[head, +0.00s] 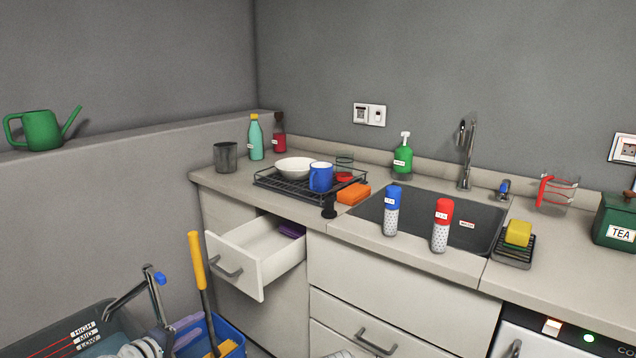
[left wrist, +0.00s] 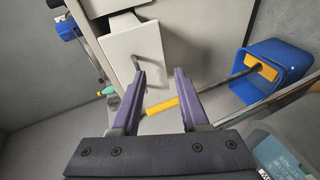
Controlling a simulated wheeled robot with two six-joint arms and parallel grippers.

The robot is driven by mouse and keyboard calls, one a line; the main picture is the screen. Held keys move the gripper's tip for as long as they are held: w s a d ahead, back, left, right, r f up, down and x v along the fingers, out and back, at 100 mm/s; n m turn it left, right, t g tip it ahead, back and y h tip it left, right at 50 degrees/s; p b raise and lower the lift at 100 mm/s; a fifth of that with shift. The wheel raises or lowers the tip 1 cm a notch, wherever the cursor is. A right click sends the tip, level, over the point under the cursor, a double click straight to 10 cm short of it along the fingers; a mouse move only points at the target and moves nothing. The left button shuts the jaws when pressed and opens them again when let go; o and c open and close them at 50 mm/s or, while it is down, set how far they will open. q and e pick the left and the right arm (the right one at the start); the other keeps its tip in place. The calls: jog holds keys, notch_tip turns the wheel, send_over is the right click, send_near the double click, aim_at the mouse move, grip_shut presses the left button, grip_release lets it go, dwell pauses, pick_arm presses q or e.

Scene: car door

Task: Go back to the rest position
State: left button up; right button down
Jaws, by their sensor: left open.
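My left gripper (head: 197,325) is low at the left in the head view, beside a blue bucket (head: 232,340). In the left wrist view, its two purple fingers (left wrist: 160,85) are apart with nothing held between them. The pulled-out drawer (head: 262,260) has a grey handle (head: 225,268) and a purple item (head: 291,230) inside. The drawer front (left wrist: 125,60) shows past the fingertips in the wrist view; the gripper appears apart from it. My right gripper is not in view.
A yellow-handled tool (head: 198,262) stands in the bucket near my left gripper. A grey bin (head: 82,325) marked HIGH, MID, LOW is at the lower left. The counter holds a dish rack (head: 268,184) and two shakers (head: 441,225) near the sink (head: 475,210).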

pick_arm(q)
jog(key=s+d+f+m+g, duration=0.3)
jog(key=d+f+m+g, duration=0.15)
jog(key=d, duration=0.45)
jog(key=s+d+f+m+g, duration=0.2)
jog(key=d+f+m+g, duration=0.25)
jog(key=d, duration=0.35)
jog(key=s+d+f+m+g+y, duration=0.2)
jog(key=s+d+f+m+y, duration=0.1)
jog(key=s, duration=0.3)
jog(key=s+d+f+m+g+y, duration=0.3)
jog(key=s+d+y, duration=0.1)
jog(key=s, duration=0.1)
notch_tip(320, 180, up, 28)
jog(key=p, duration=2.8)
jog(key=shift+s+a+f, duration=0.25)
jog(key=shift+a, duration=0.05)
